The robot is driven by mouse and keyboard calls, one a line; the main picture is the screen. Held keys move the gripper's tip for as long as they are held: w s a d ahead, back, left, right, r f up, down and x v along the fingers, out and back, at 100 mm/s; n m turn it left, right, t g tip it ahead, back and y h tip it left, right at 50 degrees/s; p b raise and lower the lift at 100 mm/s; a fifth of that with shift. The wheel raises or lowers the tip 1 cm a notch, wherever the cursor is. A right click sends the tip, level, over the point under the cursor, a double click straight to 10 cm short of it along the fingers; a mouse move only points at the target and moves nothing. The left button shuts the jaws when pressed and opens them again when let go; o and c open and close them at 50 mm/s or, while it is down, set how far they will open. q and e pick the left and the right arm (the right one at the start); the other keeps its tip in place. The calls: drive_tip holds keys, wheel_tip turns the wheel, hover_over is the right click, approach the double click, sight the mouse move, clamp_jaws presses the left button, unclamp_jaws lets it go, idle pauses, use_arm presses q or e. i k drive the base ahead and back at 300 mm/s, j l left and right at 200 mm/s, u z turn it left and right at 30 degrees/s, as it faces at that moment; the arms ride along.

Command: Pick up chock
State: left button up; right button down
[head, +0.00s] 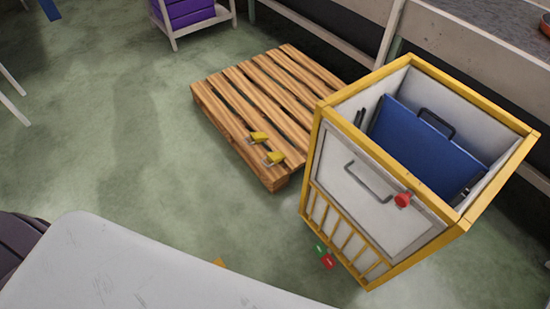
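Two small yellow pieces with pale, greyish ends, which look like chocks, lie on the near edge of a wooden pallet. One chock (258,137) is slightly farther back, and the other chock (274,158) is closer to the pallet's front corner. They lie a short distance apart, and nothing is touching them from above. Neither of my grippers shows in the head view, so I cannot see whether they are open or shut.
The wooden pallet (237,131) lies on the green floor. Right of it stands a yellow-framed white cart (340,150) holding blue panels (425,145), with a red knob (402,199) on its front. A purple crate (190,12) stands behind. The floor left of the pallet is clear.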

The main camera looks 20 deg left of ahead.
sight(274, 158)
drive_tip(key=z, duration=0.25)
drive_tip(key=i+j+z, duration=0.25)
drive_tip(key=j+z, duration=0.2)
drive_tip(key=j, duration=0.25)
drive_tip(key=j+z, duration=0.25)
drive_tip(key=j, duration=0.15)
